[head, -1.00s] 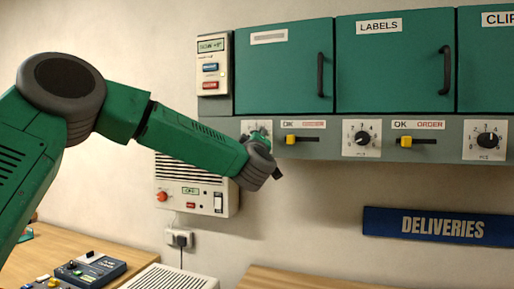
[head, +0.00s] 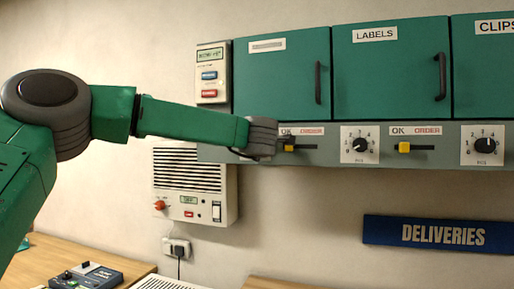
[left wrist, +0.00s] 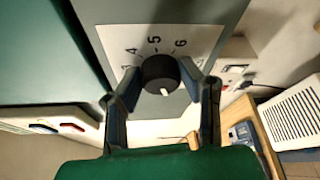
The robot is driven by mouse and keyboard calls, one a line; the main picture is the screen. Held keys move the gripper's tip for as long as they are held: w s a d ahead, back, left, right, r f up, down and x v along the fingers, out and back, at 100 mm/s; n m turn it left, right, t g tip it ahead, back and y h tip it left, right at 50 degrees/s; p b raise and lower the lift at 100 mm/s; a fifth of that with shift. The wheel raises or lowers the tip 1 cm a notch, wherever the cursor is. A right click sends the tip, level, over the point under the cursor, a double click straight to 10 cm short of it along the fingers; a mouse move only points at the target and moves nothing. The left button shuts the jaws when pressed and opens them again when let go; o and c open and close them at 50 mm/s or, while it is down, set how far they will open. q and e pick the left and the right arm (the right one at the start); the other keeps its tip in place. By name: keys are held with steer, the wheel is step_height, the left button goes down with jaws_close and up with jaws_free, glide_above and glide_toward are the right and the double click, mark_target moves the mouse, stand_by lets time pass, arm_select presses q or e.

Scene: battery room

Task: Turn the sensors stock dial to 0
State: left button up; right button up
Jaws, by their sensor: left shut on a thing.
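The black dial knob (left wrist: 158,70) sits on a white plate (left wrist: 190,38) in the left wrist view, with 4, 5 and 6 readable. A white mark on the knob points down in that picture, away from the 5. My left gripper (left wrist: 160,80) is shut on the knob, one finger on each side. In the head view my left gripper (head: 262,138) covers this leftmost dial under the first green cabinet (head: 273,75). That cabinet's label is too small to read. My right gripper is not in view.
Right of my gripper are a yellow slider (head: 289,148), the LABELS dial (head: 359,144) and another yellow slider (head: 404,147). A wall unit (head: 190,185) with vents and a red knob hangs below. A keypad panel (head: 210,73) is above.

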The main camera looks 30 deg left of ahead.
arm_select(q)
steer(key=shift+a+f+n+g+h, duration=0.1)
steer(key=shift+f+n+g+h, duration=0.25)
steer(key=shift+n, duration=0.55)
steer(key=shift+f, duration=0.1)
steer(key=o, duration=1)
steer(key=shift+c, duration=0.2)
steer(key=shift+o, duration=0.8)
steer(key=shift+s, duration=0.1)
steer(key=shift+a+r, duration=0.2)
steer(key=v, duration=1.1)
steer(key=shift+s+d, duration=0.2)
steer(key=shift+s, duration=0.15)
